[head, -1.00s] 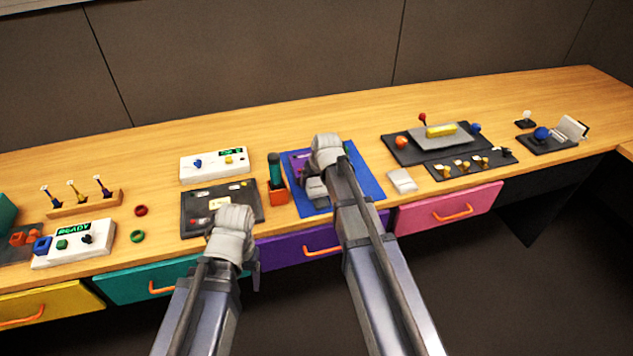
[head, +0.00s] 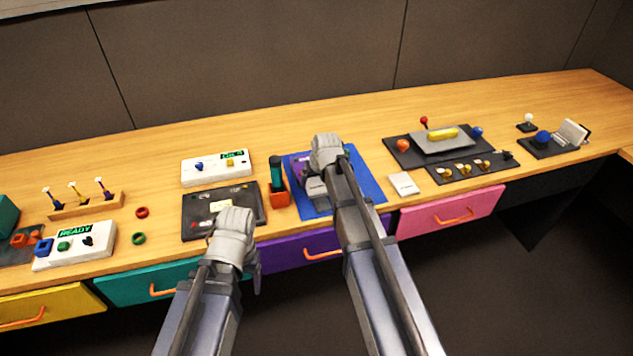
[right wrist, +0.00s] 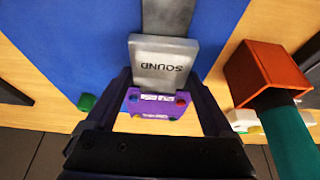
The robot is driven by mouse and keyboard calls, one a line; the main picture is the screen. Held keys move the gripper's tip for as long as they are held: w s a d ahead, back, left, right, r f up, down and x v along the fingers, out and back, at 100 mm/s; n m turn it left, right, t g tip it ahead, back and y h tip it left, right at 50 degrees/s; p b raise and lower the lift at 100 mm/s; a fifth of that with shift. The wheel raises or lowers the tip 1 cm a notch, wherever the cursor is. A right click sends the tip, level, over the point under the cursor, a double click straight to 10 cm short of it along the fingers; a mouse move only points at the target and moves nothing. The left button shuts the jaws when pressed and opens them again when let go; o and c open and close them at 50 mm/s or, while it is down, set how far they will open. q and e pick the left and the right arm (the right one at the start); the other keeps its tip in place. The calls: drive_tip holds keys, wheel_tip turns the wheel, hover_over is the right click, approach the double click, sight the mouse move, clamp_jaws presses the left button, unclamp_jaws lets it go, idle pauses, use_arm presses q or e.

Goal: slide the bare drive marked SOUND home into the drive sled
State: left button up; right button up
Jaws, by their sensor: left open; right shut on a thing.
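The bare drive marked SOUND (right wrist: 163,62) is a grey block, its lettering upside down in the right wrist view. My right gripper (right wrist: 164,84) is shut on its lower end, one dark finger at each side. In the head view this gripper (head: 326,165) is over the blue mat (head: 367,188), and the grey drive (head: 316,187) shows partly beside it. A purple unit with small labels (right wrist: 158,103) lies below the drive in the wrist view; I cannot tell if they touch. I cannot identify the drive sled for certain. My left gripper (head: 243,255) is open in front of the dark panel.
An orange holder (head: 280,197) with a teal handle stands close left of the mat. A dark panel (head: 195,222) lies further left, a white panel (head: 190,177) behind it. A small white block (head: 404,184) lies right of the mat. The table behind is clear.

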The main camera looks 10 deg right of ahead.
drive_tip(key=o, duration=0.9)
drive_tip(key=shift+r+p, duration=3.55)
drive_tip(key=shift+f, duration=0.2)
wheel_tip(320, 180, down, 6)
drive_tip(key=b, duration=0.6)
drive_tip(key=shift+r, duration=0.1)
